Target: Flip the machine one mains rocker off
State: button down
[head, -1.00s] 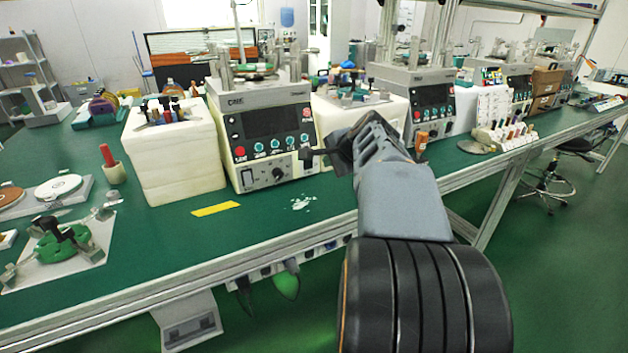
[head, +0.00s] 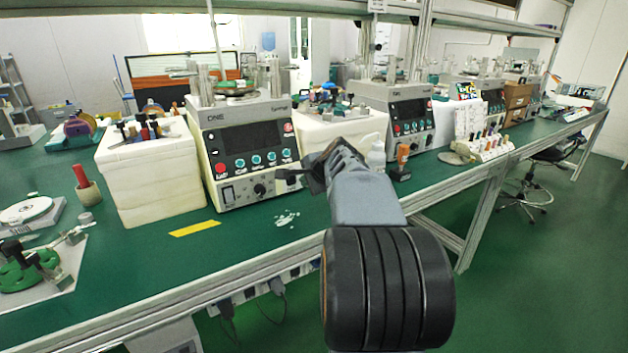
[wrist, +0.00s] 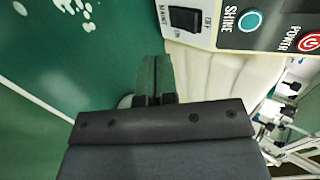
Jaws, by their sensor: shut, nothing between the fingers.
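Machine one (head: 246,150), a cream box with a dark front panel, stands on the green bench in the head view. Its panel has a dark screen, a row of teal buttons, a red button and a black knob. In the wrist view a black rocker (wrist: 184,20) with an OFF mark lies at the top, beside a teal button. Which way it is tipped I cannot tell. My gripper (head: 283,176) is shut and empty in front of the panel's lower right; its fingers (wrist: 153,78) are apart from the rocker.
A white block (head: 150,180) with small tools stands left of the machine. A yellow strip (head: 195,228) and white flakes (head: 287,218) lie on the bench in front.

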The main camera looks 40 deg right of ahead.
aim_at(293, 177)
jog(key=w, duration=0.1)
jog(key=w+f, duration=0.1)
jog(key=w, duration=0.1)
jog(key=w+f, duration=0.1)
jog(key=shift+w+d+b, duration=0.3)
jog(key=shift+w+b, duration=0.05)
jog(key=shift+w, duration=0.05)
jog(key=shift+w+d+r, duration=0.1)
jog(key=shift+w, duration=0.85)
jog(key=p, duration=0.2)
jog(key=r+p, duration=0.1)
jog(key=p, duration=0.1)
jog(key=shift+w+r+g, duration=0.1)
jog(key=shift+w+g, duration=0.2)
jog(key=shift+d+f+b, duration=0.1)
jog(key=shift+f+b, duration=0.45)
jog(key=shift+b, duration=0.15)
jog(key=shift+r, duration=0.1)
jog(key=shift+r+p, duration=0.75)
jog(key=shift+p, duration=0.05)
